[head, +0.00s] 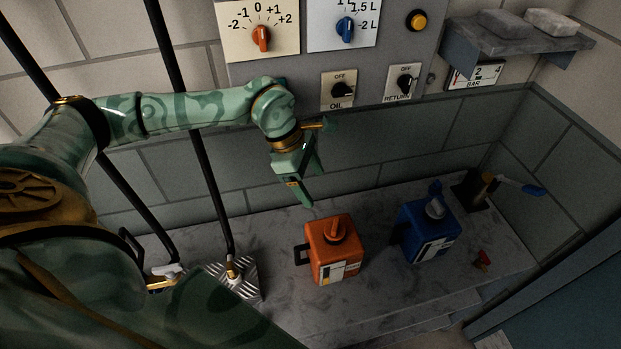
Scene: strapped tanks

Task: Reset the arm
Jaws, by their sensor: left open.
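My left arm comes in from the left and reaches across the wall below the control panel. My left gripper (309,192) hangs from it, pointing down, open and empty. It is above and a little left of an orange tank (323,268), apart from it. The orange tank stands upright on the grey stone ledge. A blue tank (421,243) stands on the ledge to its right. My right gripper is not in view.
A grey control panel (300,74) with orange, blue and black knobs is on the wall behind the arm. A shelf (490,47) with two blocks juts out at upper right. Black poles (192,120) stand at left.

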